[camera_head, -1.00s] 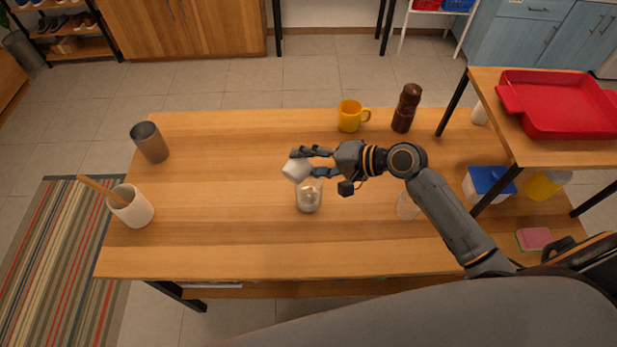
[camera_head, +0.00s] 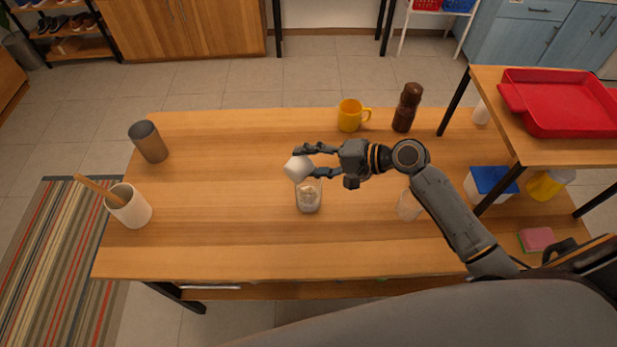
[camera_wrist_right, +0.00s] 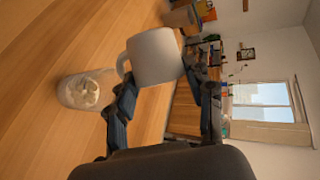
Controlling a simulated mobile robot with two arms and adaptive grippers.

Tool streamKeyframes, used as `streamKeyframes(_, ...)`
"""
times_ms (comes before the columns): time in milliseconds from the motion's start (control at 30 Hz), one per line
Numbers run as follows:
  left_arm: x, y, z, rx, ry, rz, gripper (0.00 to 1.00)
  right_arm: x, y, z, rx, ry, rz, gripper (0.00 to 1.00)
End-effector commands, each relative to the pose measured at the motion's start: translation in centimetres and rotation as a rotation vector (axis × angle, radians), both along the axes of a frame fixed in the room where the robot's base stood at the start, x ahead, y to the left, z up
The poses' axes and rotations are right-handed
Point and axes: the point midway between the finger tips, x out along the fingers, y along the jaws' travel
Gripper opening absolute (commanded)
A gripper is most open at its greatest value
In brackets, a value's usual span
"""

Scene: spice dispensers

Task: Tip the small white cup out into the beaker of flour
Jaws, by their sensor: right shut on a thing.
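The small white cup (camera_head: 298,168) is in my right gripper (camera_head: 318,162), held above the table and tilted. It hangs just above and slightly left of the clear beaker (camera_head: 308,197). The beaker stands upright on the table with white flour in its lower part. In the right wrist view the cup (camera_wrist_right: 155,57) sits between the fingers of my right gripper (camera_wrist_right: 165,105), with its handle toward the beaker (camera_wrist_right: 86,91). I cannot see into the cup, so its contents are hidden. My left gripper is not in view.
A clear glass (camera_head: 409,204) stands under my right arm. A yellow mug (camera_head: 349,115) and a brown pepper mill (camera_head: 407,107) stand at the back. A grey tumbler (camera_head: 149,142) and a white utensil pot (camera_head: 130,207) stand at the left. The table's front middle is clear.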

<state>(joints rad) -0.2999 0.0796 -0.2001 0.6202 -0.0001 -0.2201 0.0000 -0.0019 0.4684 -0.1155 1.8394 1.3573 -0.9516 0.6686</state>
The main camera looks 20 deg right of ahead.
Motion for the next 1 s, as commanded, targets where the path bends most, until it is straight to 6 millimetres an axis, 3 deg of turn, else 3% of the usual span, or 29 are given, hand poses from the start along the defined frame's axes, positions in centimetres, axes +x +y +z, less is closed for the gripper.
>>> streamKeyframes(1000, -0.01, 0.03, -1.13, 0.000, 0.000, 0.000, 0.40, 0.24, -0.34, -0.69, 0.114, 0.077, -0.001, 0.15)
